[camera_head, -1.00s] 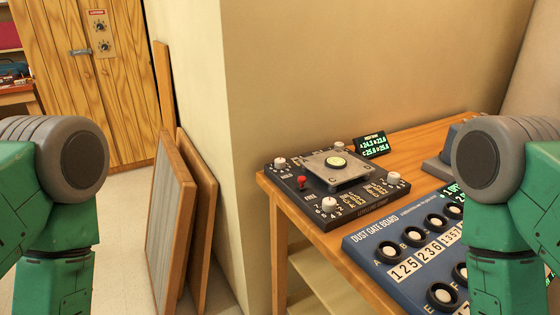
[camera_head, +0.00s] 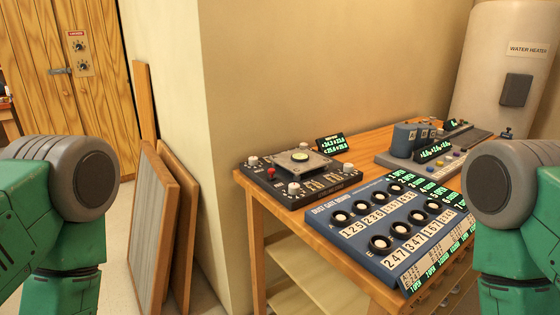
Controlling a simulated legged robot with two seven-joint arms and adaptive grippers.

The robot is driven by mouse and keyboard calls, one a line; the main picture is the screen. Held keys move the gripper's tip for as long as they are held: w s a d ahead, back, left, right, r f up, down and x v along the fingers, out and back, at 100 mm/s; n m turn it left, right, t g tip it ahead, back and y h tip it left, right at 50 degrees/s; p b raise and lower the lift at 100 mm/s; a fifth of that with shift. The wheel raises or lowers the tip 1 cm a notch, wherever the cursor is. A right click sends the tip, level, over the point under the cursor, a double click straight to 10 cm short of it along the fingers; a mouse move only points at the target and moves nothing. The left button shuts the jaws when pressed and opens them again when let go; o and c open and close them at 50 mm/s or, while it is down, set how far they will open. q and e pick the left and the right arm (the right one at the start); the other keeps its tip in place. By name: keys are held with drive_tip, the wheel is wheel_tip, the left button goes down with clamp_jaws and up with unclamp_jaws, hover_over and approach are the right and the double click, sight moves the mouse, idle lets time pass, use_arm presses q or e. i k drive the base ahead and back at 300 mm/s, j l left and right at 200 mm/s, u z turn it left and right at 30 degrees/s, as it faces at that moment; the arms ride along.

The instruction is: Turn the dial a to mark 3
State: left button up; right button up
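No gripper is in view; only my green and grey arm parts show at both sides. On the wooden table, a blue dust gate board (camera_head: 345,240) carries two rows of round white knobs in black rings.
The table (camera_head: 250,188) stands against the wall. Wooden panels (camera_head: 150,235) lean on the wall's left side. Floor shows at the lower left.

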sight(253, 160)
drive_tip(key=i+j+z, duration=0.1)
drive_tip(key=j+z, duration=0.2)
drive_tip(key=z, duration=0.2)
drive_tip(key=i+j+z, duration=0.1)
drive_tip(key=j+z, duration=0.55)
drive_tip(key=z, duration=0.3)
